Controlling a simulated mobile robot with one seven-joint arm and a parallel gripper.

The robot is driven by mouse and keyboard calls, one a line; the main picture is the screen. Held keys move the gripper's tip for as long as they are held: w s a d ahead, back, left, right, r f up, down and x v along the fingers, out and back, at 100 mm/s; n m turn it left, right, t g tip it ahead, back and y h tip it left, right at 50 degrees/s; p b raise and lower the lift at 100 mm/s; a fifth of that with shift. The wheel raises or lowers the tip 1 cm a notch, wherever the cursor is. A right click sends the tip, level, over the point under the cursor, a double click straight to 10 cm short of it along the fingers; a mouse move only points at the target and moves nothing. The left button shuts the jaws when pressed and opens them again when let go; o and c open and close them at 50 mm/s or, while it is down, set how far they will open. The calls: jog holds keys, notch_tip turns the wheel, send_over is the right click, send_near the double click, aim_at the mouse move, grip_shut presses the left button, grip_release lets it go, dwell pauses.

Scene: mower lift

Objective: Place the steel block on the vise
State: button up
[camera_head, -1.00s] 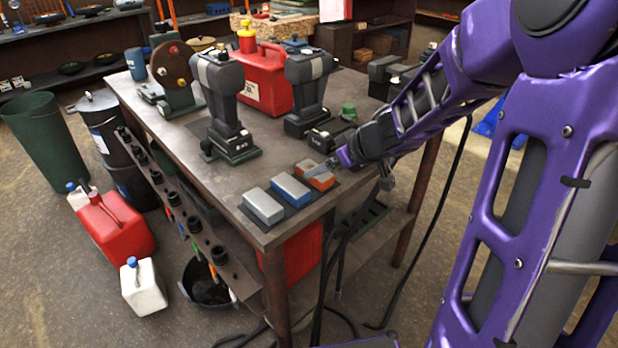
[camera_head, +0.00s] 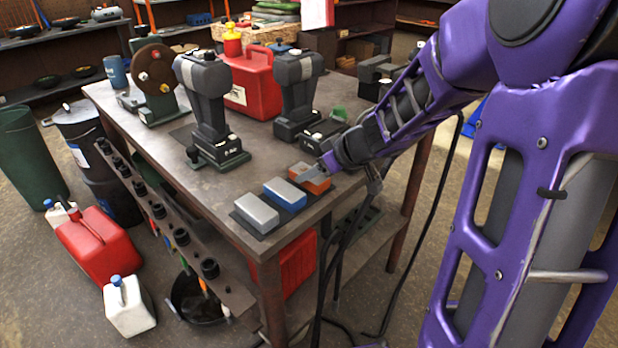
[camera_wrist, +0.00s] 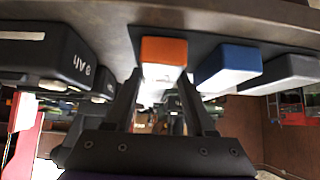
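Three blocks lie in a row on a dark mat at the bench's near corner: a plain grey block (camera_head: 256,211), a blue block with a pale top (camera_head: 285,194) and an orange block with a pale face (camera_head: 317,184). The grey one looks most like bare steel. My gripper (camera_head: 308,173) is low over the orange block. In the wrist view my gripper (camera_wrist: 160,76) is open, its fingers on either side of the orange block (camera_wrist: 164,50); contact cannot be told. A dark, vise-like object (camera_head: 377,75) stands at the bench's far right, partly behind my arm.
Two upright dark machines (camera_head: 208,110) (camera_head: 297,95), a red can (camera_head: 250,82) and a brown wheel (camera_head: 155,68) stand on the bench (camera_head: 235,185). The bench's front left top is clear.

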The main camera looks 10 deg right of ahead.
grip_shut()
notch_tip(320, 180, up, 10)
jog(key=m+t+h+p, duration=0.1)
jog(key=m+h+p, duration=0.1)
jog(key=p, duration=0.7)
jog(key=shift+s+a+m, duration=0.15)
jog(key=shift+s+m, duration=0.25)
jog(key=shift+m, duration=0.2)
